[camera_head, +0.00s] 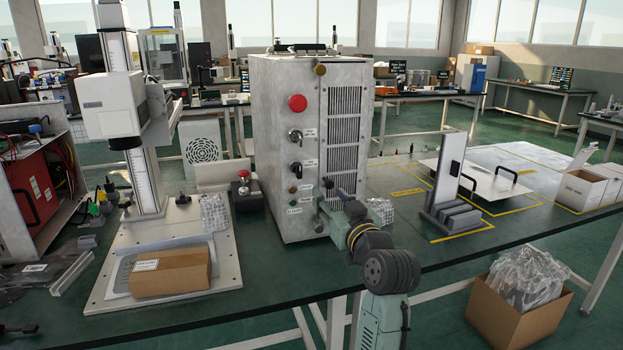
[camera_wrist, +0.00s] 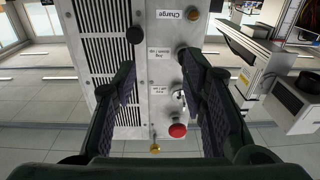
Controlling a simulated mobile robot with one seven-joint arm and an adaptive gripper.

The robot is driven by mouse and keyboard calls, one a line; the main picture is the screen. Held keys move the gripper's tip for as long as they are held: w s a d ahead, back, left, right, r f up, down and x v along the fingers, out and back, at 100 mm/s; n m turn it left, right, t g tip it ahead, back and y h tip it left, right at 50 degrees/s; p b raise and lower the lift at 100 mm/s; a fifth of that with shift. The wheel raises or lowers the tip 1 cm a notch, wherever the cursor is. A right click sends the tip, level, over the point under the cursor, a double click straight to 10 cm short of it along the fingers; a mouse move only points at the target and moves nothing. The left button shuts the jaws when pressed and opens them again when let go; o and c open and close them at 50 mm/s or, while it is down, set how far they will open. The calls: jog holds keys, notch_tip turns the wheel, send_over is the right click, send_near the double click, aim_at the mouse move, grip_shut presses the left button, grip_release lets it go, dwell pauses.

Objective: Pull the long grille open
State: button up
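The long grille (camera_head: 343,130) is a tall slatted panel on the right part of the grey metal cabinet's front, and it looks flush with the front. In the upside-down wrist view the grille (camera_wrist: 98,50) is on the left, partly hidden by a finger. A round black knob (camera_wrist: 135,35) sits near its edge, above the fingertips in that picture. My gripper (camera_wrist: 160,70) is open and empty, with its fingers spread before the strip of switches beside the grille. In the head view my gripper (camera_head: 334,200) is at the lower front of the cabinet.
The cabinet's front has a red button (camera_head: 298,103), switches and a brass knob (camera_head: 320,69). A white press-like stand (camera_head: 148,180) with a cardboard box (camera_head: 170,272) is at left. A grey bracket (camera_head: 450,190) stands at right. The bench between cabinet and bracket is mostly clear.

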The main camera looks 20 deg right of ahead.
aim_at(330, 186)
jog(key=shift+g, duration=0.3)
jog(key=w+d+p, duration=0.1)
jog(key=w, duration=0.1)
jog(key=w+p, duration=0.1)
jog(key=w, duration=0.2)
jog(key=w+d+f+p, duration=0.1)
jog(key=w, duration=0.2)
jog(key=shift+w+d, duration=0.25)
jog(key=shift+d, duration=0.1)
jog(key=shift+w+f+m+h, duration=0.1)
jog(key=shift+w+m+h, duration=0.2)
jog(key=shift+w, duration=0.35)
jog(key=shift+c, duration=0.4)
grip_shut()
